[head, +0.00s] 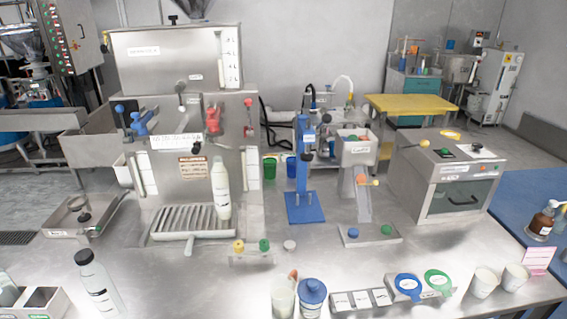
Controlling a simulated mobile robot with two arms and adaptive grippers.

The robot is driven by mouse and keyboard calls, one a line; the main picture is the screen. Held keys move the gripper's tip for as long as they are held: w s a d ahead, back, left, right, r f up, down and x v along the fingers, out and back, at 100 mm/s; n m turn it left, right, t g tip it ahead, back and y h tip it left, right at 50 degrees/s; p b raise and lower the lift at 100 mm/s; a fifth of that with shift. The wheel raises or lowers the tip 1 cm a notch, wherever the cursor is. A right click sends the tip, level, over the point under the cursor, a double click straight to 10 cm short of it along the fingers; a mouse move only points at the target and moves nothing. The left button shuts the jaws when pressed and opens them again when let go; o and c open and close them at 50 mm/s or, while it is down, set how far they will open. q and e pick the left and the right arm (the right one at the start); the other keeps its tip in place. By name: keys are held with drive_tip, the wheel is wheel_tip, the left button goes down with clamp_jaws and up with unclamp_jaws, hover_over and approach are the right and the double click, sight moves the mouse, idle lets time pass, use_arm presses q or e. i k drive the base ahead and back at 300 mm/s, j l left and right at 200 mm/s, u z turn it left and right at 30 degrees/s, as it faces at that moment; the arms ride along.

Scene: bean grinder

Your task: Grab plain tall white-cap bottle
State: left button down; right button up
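A plain tall white bottle (221,190) with a pale narrow top stands upright at the front of the large steel machine (175,70), at the right end of its slatted tray (190,222). No label can be made out on it. Another tall, pale bottle (97,285) with a black cap stands at the front left of the steel table and looks tilted in the picture. Neither of my grippers shows in the head view.
A blue stand (304,180) and a steel chute unit (362,190) stand right of the machine. Small yellow (239,246) and green (264,245) knobs sit before the tray. A blue-lidded jar (312,296) and cups (484,282) line the front edge. The left-centre table is clear.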

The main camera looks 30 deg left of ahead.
sight(220, 177)
drive_tip(key=u, duration=1.25)
drive_tip(key=i+j+u, duration=0.15)
drive_tip(key=u, duration=0.25)
drive_tip(key=i+j+u, duration=0.15)
drive_tip(key=j+u, duration=0.15)
drive_tip(key=u, duration=0.15)
